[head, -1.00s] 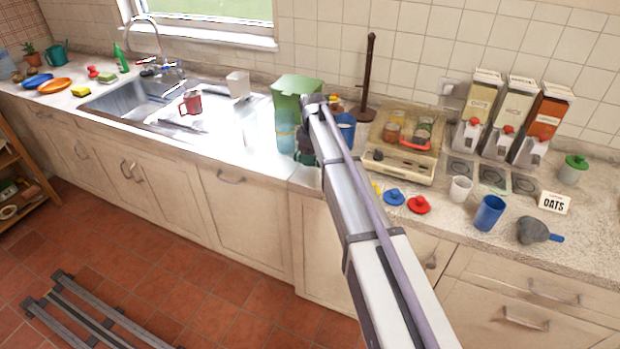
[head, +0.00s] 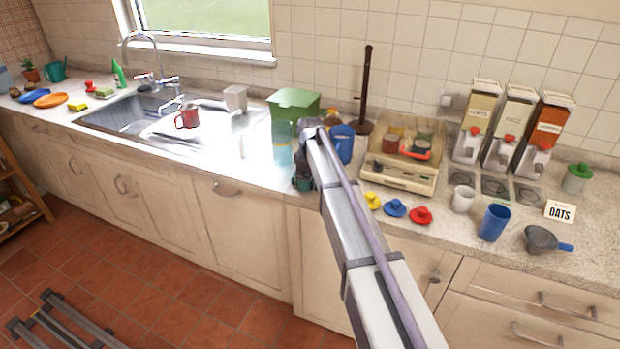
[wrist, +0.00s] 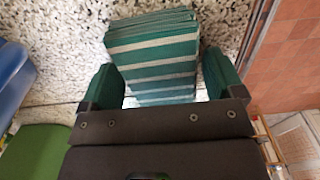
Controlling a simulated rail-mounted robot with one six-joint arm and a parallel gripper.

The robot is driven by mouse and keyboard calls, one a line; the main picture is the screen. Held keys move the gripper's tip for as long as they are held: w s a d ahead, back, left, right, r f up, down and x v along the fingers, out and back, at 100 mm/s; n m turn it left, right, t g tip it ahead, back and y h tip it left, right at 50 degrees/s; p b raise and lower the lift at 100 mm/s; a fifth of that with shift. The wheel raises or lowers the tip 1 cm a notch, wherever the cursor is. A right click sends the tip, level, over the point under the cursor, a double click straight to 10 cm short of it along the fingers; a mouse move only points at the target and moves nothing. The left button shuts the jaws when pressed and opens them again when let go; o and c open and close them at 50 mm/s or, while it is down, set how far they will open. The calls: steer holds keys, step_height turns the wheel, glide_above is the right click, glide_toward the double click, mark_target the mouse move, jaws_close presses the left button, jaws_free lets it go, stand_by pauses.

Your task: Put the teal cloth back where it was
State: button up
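The teal cloth (wrist: 152,55) shows in the wrist view as a folded bundle with pale stripes, lying over the speckled counter. My gripper (wrist: 165,85) has its two teal-padded fingers wide apart, one on each side of the cloth. Narrow gaps seem to show between the fingers and the cloth, so I see no clear grip. In the head view my gripper (head: 303,178) is low at the counter's front edge, right of the sink. My arm covers part of it, and I cannot make out the cloth there.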

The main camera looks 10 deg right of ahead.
steer(key=shift+r, duration=0.1)
step_height(320, 180, up, 12)
steer(key=r+p, duration=0.1)
steer(key=p, duration=1.2)
steer(key=s+m, duration=1.1)
steer(key=s, duration=2.3)
steer(key=shift+s+f+b, duration=0.2)
steer(key=shift+f+b, duration=0.15)
steer(key=shift+f, duration=0.1)
